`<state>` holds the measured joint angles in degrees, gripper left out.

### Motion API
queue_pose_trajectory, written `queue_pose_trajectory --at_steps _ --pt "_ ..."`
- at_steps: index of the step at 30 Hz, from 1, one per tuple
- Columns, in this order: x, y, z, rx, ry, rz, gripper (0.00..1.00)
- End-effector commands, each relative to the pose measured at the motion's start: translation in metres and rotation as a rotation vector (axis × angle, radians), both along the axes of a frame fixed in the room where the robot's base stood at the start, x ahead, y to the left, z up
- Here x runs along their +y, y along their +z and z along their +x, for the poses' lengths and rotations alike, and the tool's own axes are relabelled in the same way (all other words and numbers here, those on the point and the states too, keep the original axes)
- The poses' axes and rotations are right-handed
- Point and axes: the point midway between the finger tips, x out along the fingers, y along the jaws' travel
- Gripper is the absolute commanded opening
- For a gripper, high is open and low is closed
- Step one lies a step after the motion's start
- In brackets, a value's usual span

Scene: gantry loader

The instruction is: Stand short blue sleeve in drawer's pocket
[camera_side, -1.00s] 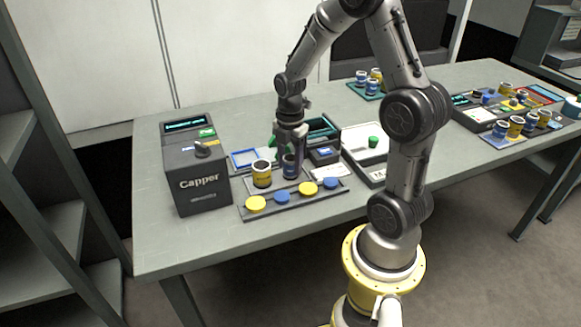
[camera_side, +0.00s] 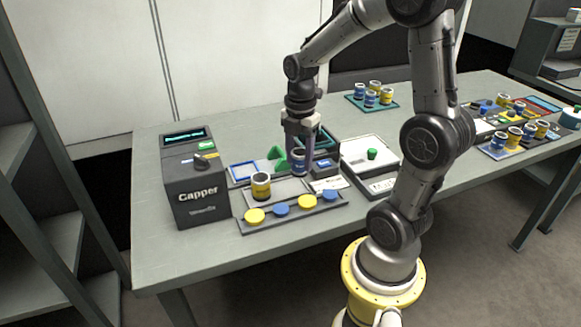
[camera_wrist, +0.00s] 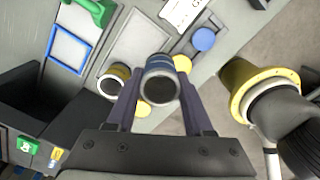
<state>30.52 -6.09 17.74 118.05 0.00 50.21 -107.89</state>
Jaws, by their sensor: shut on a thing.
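My gripper (camera_side: 299,150) points down and is shut on a blue sleeve (camera_side: 298,163) with a pale rim, held upright above the grey tray. In the wrist view my gripper (camera_wrist: 158,85) has a finger on either side of the sleeve (camera_wrist: 160,67), whose dark open end faces the camera. A yellow sleeve (camera_side: 261,187) stands apart on the grey tray; it also shows in the wrist view (camera_wrist: 113,80). I cannot tell which thing is the drawer, and no pocket is clearly visible.
A dark Capper box (camera_side: 197,180) stands at the left. A strip with yellow and blue caps (camera_side: 292,212) lies in front. A blue frame (camera_side: 244,171), a green block (camera_side: 278,154) and a white-topped box (camera_side: 369,160) are close by. More sleeves stand on a rear teal tray (camera_side: 388,105).

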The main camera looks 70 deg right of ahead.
Motion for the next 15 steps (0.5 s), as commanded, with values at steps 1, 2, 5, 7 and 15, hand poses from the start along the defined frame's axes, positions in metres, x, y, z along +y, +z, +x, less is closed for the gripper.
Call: queue_pose_trajectory --at_steps 1,2,5,7,15 --pt "0.005 0.014 -0.008 -0.008 0.0 -0.005 0.0" --pt "0.009 0.018 -0.014 -0.006 0.0 -0.003 0.0" --pt "0.021 0.026 -0.035 -0.004 0.0 -0.002 0.0" --pt "0.028 0.032 -0.047 -0.004 0.0 -0.002 0.0" --pt "0.046 0.047 -0.078 -0.003 0.0 -0.002 0.0"
